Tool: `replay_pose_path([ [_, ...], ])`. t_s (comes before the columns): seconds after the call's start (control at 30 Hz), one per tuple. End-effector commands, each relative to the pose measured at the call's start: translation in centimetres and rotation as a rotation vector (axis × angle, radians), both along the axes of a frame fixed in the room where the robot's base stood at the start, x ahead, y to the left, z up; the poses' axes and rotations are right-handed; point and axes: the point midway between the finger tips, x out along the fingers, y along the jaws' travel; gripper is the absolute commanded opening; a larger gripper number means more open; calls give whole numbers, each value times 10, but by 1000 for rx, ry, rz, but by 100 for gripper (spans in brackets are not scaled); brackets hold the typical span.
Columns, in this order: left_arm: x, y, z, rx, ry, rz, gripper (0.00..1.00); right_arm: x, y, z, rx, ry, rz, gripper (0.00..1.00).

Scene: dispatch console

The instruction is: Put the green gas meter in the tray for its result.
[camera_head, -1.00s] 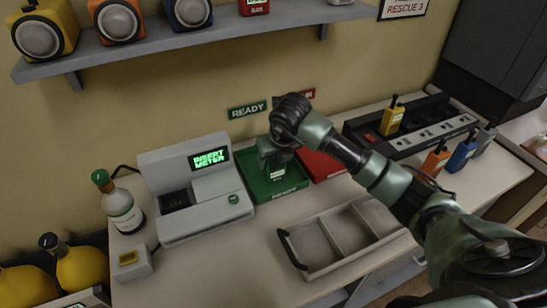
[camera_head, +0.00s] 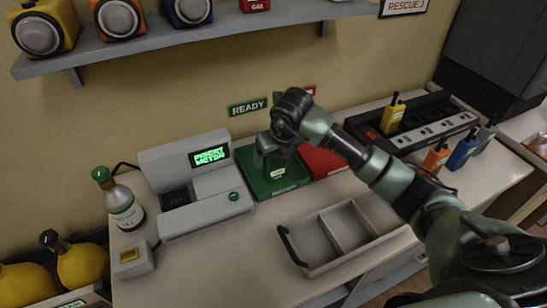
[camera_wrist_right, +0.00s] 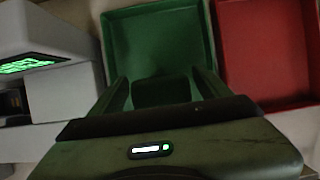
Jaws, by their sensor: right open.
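My right gripper (camera_head: 267,158) points down into the green tray (camera_head: 288,185), which stands under the READY sign. In the right wrist view my gripper (camera_wrist_right: 160,82) is open, with one finger on each side of a dark green block that appears to be the gas meter (camera_wrist_right: 160,93). The block lies over the near part of the green tray (camera_wrist_right: 160,30). In the head view the meter is mostly hidden by the gripper, and I cannot tell whether it rests on the tray floor. A red tray (camera_head: 324,162) adjoins on the right. My left gripper is not in view.
A grey test station (camera_head: 205,205) with a lit screen reading INSERT METER stands left of the green tray. A grey divided bin (camera_head: 345,262) lies in front. A gas bottle (camera_head: 122,205) is at the left, and a black charger rack (camera_head: 425,130) at the back right.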

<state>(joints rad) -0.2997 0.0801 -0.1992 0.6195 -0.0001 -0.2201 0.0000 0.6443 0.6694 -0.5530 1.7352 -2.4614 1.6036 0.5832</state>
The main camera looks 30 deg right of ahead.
Motion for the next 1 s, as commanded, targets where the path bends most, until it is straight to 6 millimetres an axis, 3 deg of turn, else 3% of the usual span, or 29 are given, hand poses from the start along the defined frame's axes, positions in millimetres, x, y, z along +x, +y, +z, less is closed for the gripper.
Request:
replay_pose_path([
  [0.3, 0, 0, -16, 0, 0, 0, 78, -25, 1, 62, -3, -6, 0, 78],
  [0.5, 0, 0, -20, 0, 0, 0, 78, -37, 1, 90, -2, -3, -2, 78],
  [1.0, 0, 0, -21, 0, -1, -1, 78, -42, 2, 100, -1, 0, -2, 78],
])
